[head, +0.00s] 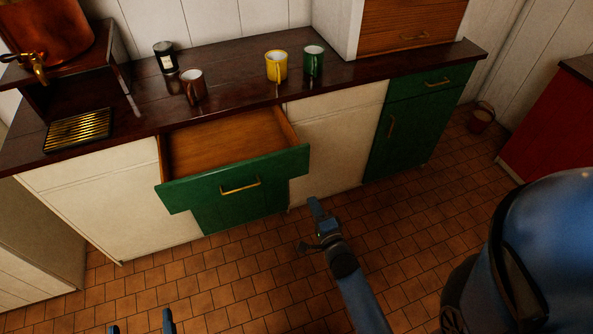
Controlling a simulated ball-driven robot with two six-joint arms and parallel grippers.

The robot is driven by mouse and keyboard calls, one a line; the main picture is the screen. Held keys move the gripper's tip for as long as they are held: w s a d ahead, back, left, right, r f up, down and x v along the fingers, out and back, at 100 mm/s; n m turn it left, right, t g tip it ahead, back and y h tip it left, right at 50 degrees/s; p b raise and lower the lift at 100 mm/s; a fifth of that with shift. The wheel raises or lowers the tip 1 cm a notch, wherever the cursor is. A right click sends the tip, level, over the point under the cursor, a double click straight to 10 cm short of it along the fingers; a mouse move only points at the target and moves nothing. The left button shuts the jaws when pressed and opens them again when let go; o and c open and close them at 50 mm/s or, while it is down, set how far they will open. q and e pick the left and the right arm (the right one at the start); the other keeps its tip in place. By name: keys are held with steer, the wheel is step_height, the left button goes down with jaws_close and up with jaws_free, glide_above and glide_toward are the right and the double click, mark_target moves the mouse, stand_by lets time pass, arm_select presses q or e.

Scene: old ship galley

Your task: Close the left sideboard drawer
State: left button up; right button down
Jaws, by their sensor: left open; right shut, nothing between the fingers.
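The left sideboard drawer (208,188) is pulled well out of the sideboard (110,205). It has a green front with a brass bar handle (240,187), and its wooden inside looks empty. My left gripper (141,326) is open at the bottom edge, in front of the drawer and apart from it; only its fingertips show. My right gripper (314,204) is shut and empty. It appears just right of the drawer front's right end, over the tiled floor, with no clear contact.
On the dark countertop (235,80) stand a brown mug (193,88), yellow mug (277,68), green mug (313,62) and dark jar (166,57). A green cupboard (405,140) is right of the drawer. A bucket (481,118) stands far right. The tiled floor (240,280) is clear.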

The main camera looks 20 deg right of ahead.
arm_select(q)
step_height(320, 180, down, 2)
steer(key=shift+d+f+b, duration=0.1)
steer(key=shift+f+b, duration=0.05)
steer(key=shift+b, duration=1.1)
arm_select(e)
glide_toward(295, 165)
steer(key=w, duration=0.6)
steer(key=shift+w+r, duration=0.1)
steer(key=shift+w, duration=0.3)
